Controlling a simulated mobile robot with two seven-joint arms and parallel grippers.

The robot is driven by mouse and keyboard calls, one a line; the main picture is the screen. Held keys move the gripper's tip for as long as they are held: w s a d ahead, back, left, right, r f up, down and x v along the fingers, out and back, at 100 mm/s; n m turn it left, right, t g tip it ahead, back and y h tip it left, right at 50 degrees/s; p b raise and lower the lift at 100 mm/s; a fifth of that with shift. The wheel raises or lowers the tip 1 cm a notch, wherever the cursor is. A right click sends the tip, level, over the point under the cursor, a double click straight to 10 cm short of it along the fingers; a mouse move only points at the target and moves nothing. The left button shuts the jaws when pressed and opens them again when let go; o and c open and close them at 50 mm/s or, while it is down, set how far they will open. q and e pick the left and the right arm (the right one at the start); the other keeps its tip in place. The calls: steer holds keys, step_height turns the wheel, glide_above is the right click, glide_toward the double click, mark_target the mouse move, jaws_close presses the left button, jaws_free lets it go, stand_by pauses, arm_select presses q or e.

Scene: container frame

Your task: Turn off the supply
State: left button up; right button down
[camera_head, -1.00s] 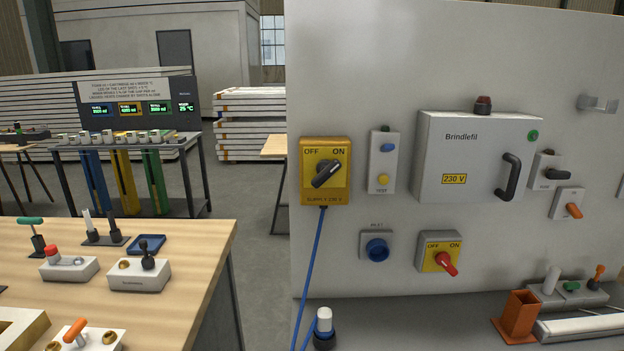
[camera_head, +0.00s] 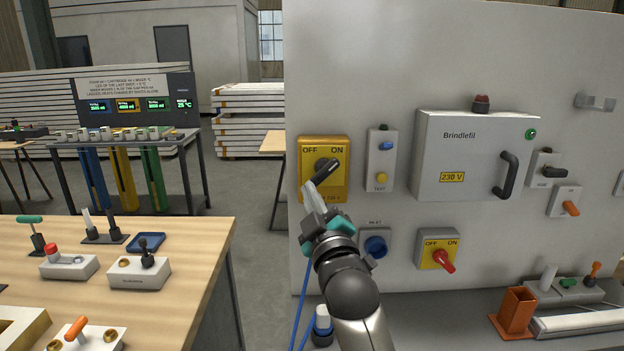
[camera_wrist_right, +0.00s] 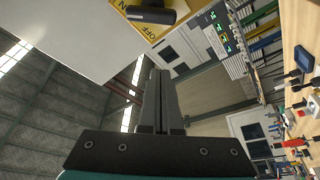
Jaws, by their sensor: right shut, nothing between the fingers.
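The yellow supply switch box (camera_head: 309,168) with OFF at left and ON at right is mounted on the grey panel. Its black knob (camera_head: 327,169) points up and right, toward ON. The box also shows at the top of the right wrist view (camera_wrist_right: 137,25), with the knob (camera_wrist_right: 152,15) partly cut off. My right gripper (camera_head: 310,187) is shut and empty, its fingertips just below and left of the knob in the head view. The fingers cover the box's lower edge and part of its label. I cannot tell whether they touch it. My left gripper is not in view.
A second yellow switch (camera_head: 438,249) with a red knob sits lower right. A blue socket (camera_head: 376,246) is near my right wrist. The Brindlefil cabinet (camera_head: 470,160) juts out at right. A blue cable (camera_head: 299,305) hangs below the supply box. A wooden table (camera_head: 190,262) stands at left.

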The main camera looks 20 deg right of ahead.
mark_target(313, 180)
steer(key=shift+w, duration=0.1)
steer(key=shift+w+d+f, duration=0.1)
steer(key=shift+w+d, duration=0.4)
steer(key=shift+w, duration=0.95)
steer(key=shift+w+d+f, duration=0.15)
steer(key=shift+w+d, duration=0.4)
steer(key=shift+w, duration=0.95)
steer(key=shift+w+d+f, duration=0.1)
steer(key=shift+w+d, duration=0.4)
steer(key=shift+w, duration=0.95)
steer(key=shift+p, duration=0.35)
steer(key=shift+n+p, duration=0.3)
steer(key=shift+n, duration=0.1)
steer(key=shift+f+n+g+y+p, duration=0.2)
steer(key=shift+n+g+y+p, duration=0.15)
steer(key=shift+n+p, duration=0.45)
